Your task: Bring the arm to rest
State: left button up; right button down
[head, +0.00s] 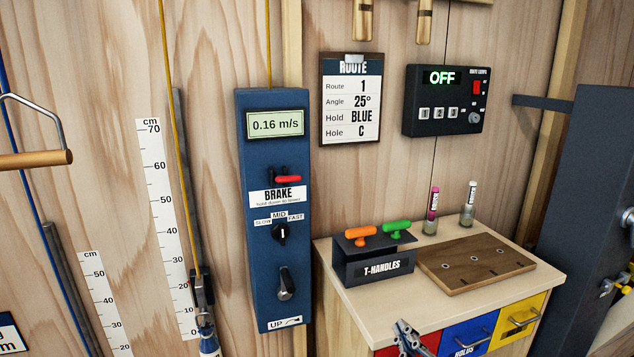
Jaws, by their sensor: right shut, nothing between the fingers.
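My right gripper (403,327) shows at the bottom edge, in front of the red drawer of the small cabinet. Its fingers are shut with nothing between them, and they point up. The rest of its arm is out of view. My left gripper is not in view. The cabinet's pale top (360,293) is just above and behind the right gripper.
A T-handle holder (350,272) with an orange and a green handle, a wooden board (475,262) and two small vials stand on the cabinet. A blue brake panel (273,215) hangs to its left. A dark metal plate (590,200) stands at right.

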jog(key=s+d+f+m+g, duration=0.2)
jog(key=s+f+g, duration=0.1)
jog(key=s+f, duration=0.4)
jog(key=s+d+f+m+g, duration=0.2)
jog(key=s+f+m+g, duration=0.15)
jog(key=f, duration=0.55)
jog(key=s+f+m+g, duration=0.1)
jog(key=s+f+g, duration=0.3)
jog(key=s, duration=0.5)
jog(key=s+f+m+g, duration=0.2)
jog(key=s+f, duration=0.4)
jog(key=s, duration=0.3)
notch_tip(320, 180, down, 25)
jog(key=g, duration=0.1)
jog(key=s+d+f, duration=0.2)
jog(key=s+f, duration=0.6)
jog(key=s, duration=0.1)
jog(key=s+d+f+g, duration=0.1)
jog(key=s+f, duration=0.7)
jog(key=s, duration=0.1)
jog(key=shift+d+f+n+h+p, duration=0.2)
jog(key=shift+d+n+h+p, duration=0.15)
jog(key=shift+n, duration=0.1)
